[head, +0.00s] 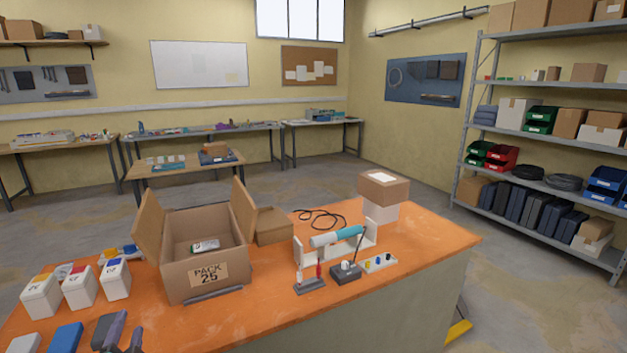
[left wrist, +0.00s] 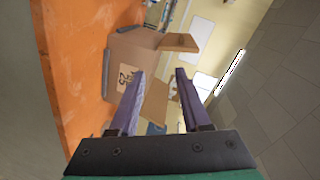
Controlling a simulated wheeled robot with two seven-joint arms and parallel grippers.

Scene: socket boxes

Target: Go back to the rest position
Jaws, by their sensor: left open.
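My left gripper (head: 121,334) shows at the bottom left of the head view, at the table's near edge, in front of the white boxes and left of the open carton. In the left wrist view its two purple fingers (left wrist: 158,100) stand apart with nothing between them. The open cardboard carton (head: 207,267), marked PACK 25, stands on the orange table (head: 260,310) with its flaps up. A small white labelled item (head: 205,246) lies inside it. The carton also shows beyond the fingers in the left wrist view (left wrist: 130,58). My right gripper is not in view.
Several white boxes with coloured tops (head: 80,286) stand at the table's left. A blue box (head: 66,338) lies near the left gripper. A teal tool on a white stand (head: 337,237), a black block (head: 345,274) and stacked boxes (head: 383,188) are to the right. The front right tabletop is mostly clear.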

